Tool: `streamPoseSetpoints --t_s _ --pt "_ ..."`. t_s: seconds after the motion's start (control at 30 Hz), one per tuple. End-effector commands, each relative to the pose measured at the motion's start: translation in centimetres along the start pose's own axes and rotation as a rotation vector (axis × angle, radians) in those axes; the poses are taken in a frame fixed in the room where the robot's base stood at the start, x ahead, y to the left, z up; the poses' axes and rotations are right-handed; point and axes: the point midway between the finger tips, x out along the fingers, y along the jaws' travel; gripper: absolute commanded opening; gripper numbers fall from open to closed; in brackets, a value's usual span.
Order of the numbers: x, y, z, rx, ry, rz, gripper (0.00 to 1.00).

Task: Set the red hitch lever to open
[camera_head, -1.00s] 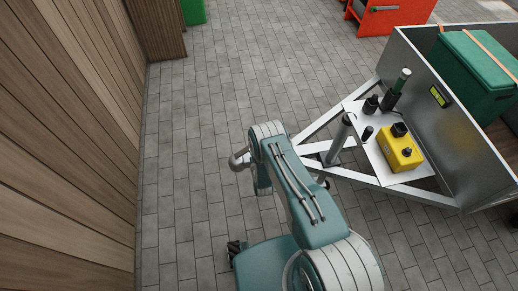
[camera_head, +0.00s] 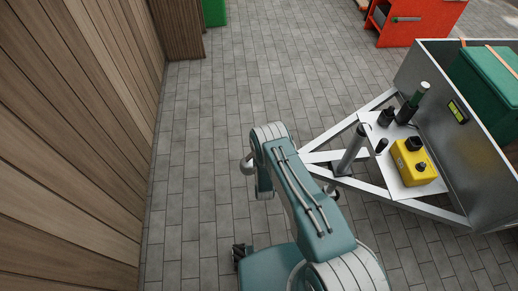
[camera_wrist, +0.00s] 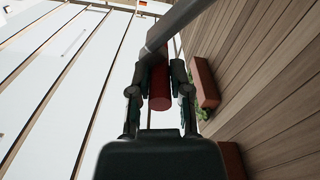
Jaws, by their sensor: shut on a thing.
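In the wrist view, my gripper (camera_wrist: 160,90) is shut on a red cylindrical handle (camera_wrist: 159,88), which looks like the red hitch lever. The handle sits between the two fingers. A grey metal bar (camera_wrist: 182,22) runs diagonally at the handle's far end. In the head view, the silver trailer drawbar (camera_head: 440,211) points left toward my arm. My arm hides the gripper, the lever and the front of the drawbar there. I cannot tell the lever's setting.
The trailer (camera_head: 475,140) carries a green box (camera_head: 484,82). A yellow box (camera_head: 413,165) and dark bottles sit on the drawbar plate. A wooden wall (camera_head: 70,150) stands left, and a red cabinet (camera_head: 425,22) at the back. Paved floor (camera_head: 250,80) between them is clear.

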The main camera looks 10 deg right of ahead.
Motion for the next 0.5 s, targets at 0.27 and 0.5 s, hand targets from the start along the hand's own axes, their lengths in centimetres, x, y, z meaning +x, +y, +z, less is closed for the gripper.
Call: streamPoseSetpoints --t_s 0.27,0.5 --pt "0.05 -0.23 -0.17 0.001 0.005 -0.006 0.39" --pt "-0.31 -0.17 -0.07 0.001 0.003 -0.005 0.39"
